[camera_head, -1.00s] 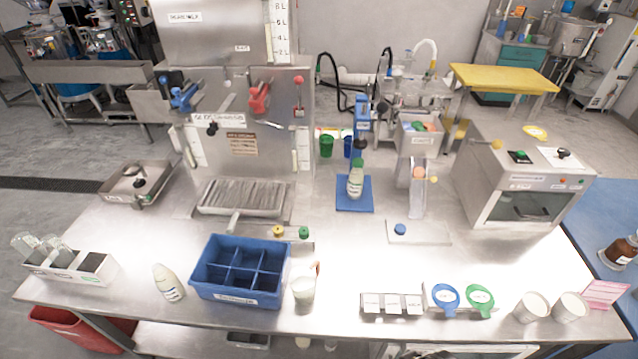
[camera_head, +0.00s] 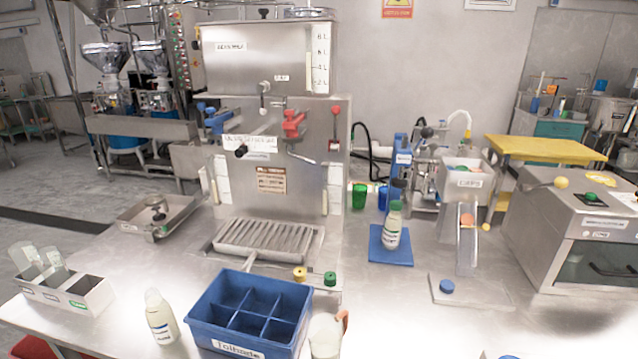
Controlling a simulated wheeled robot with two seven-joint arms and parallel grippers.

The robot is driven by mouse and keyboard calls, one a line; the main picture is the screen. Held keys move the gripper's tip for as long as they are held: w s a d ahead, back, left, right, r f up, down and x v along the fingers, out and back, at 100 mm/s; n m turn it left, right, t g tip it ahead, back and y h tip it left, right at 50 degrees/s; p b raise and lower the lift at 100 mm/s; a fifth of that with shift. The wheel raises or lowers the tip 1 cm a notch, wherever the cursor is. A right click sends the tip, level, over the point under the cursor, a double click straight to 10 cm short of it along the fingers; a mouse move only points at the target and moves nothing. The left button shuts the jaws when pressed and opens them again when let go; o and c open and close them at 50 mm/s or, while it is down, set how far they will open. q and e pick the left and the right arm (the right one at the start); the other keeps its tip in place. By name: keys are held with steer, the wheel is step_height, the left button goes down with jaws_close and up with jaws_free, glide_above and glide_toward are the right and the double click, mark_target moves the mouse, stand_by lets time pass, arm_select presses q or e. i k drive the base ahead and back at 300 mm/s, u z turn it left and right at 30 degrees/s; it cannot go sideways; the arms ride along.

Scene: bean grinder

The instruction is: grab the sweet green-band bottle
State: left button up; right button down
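A bottle with a green cap (camera_head: 391,226) stands upright on a blue square pad (camera_head: 376,248), under a blue press-like fixture (camera_head: 400,158). It has a pale body and a white label too small to read. Another pale bottle (camera_head: 160,318) stands at the front left, beside the blue crate; I see no green on it. Neither of my grippers shows in this view.
A blue divided crate (camera_head: 215,303) stands at the front, with a white cup (camera_head: 325,337) at its right. A white rack (camera_head: 62,299) is at the left. A small plate with a blue cap (camera_head: 447,287) lies right of the pad.

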mark_target(393, 221)
steer(key=k, duration=1.3)
steer(key=u, duration=0.75)
steer(key=i, duration=1.35)
steer(key=z, duration=0.55)
